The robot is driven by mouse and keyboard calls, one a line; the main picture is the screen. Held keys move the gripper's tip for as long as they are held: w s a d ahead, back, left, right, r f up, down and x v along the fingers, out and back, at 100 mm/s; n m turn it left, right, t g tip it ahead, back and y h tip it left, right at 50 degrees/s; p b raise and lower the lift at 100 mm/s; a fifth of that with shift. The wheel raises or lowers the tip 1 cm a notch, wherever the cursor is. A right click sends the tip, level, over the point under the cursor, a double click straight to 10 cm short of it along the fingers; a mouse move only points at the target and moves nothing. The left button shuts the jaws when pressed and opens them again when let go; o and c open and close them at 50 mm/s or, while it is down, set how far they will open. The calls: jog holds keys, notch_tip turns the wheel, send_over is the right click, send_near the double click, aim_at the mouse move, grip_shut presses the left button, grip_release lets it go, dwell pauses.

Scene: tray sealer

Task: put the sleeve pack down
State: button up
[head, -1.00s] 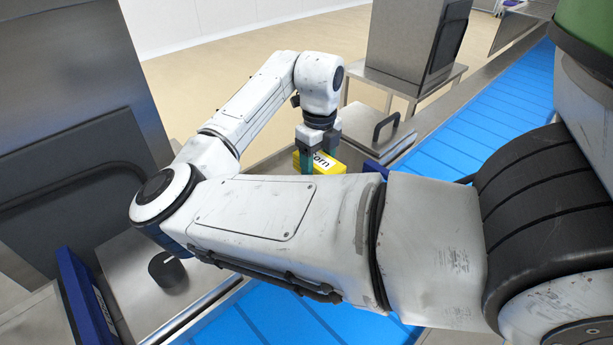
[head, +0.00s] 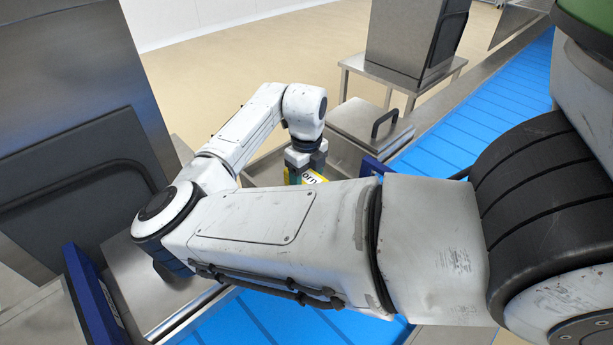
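The gripper looks shut on the pack. The far finger's tip and whatever lies under the pack are hidden, so I cannot tell whether the pack touches a surface.
A steel box with a black handle (head: 371,131) stands just behind and right of the gripper. A blue conveyor (head: 480,110) runs along the right and below my arm. A large steel machine (head: 75,110) stands at left. A blue panel (head: 92,295) is at lower left.

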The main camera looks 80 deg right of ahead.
aim_at(306, 175)
jog(key=o, duration=1.2)
notch_tip(306, 175, up, 12)
jog(key=shift+r+b, duration=0.2)
jog(key=shift+b, duration=0.95)
